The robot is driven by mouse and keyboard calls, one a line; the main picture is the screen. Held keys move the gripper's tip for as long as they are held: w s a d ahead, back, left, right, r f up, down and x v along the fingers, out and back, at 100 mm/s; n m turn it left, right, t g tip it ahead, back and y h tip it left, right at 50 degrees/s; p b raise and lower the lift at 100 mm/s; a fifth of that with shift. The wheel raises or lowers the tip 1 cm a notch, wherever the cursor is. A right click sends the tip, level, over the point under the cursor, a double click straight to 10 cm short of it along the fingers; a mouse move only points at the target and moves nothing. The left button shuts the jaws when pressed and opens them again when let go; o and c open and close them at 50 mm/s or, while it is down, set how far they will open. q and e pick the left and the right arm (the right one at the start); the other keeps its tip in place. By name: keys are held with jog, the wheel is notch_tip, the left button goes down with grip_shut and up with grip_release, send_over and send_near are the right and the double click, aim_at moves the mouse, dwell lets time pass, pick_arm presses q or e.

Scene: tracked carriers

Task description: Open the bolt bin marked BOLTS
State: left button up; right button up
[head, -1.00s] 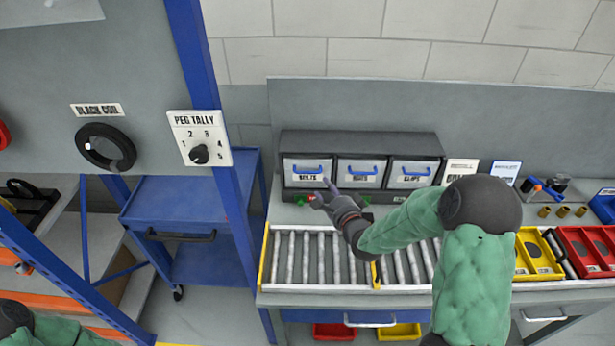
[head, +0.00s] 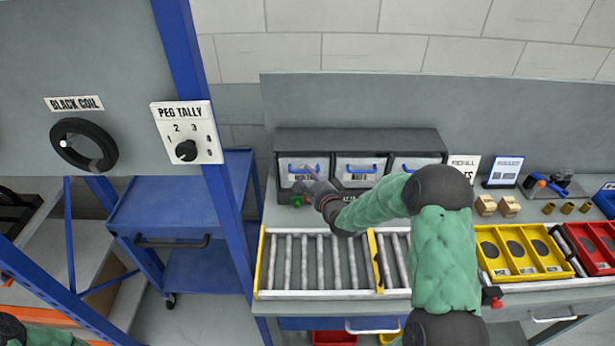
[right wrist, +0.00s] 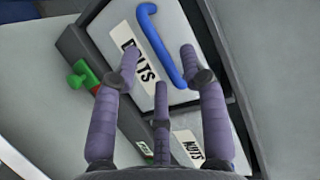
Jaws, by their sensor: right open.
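The BOLTS bin (head: 288,166) is the left of three white-fronted bins in a dark cabinet on the bench, and it looks closed. In the right wrist view its front (right wrist: 188,22) shows a BOLTS label (right wrist: 138,66) and a blue handle (right wrist: 160,45). My right gripper (head: 310,178) is in front of this bin and partly hides its label. In the right wrist view my right gripper (right wrist: 160,58) is open and empty, with fingertips spread on both sides of the handle's lower end. I cannot tell whether they touch. My left gripper is out of view.
The NUTS bin (head: 346,164) and a third bin (head: 404,163) adjoin it. A green knob (head: 297,201) sits below the bins. A roller conveyor (head: 302,262) lies in front. A blue post (head: 205,110) and blue cart (head: 180,200) stand left.

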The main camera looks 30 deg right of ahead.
jog(key=shift+x, duration=0.95)
grip_shut()
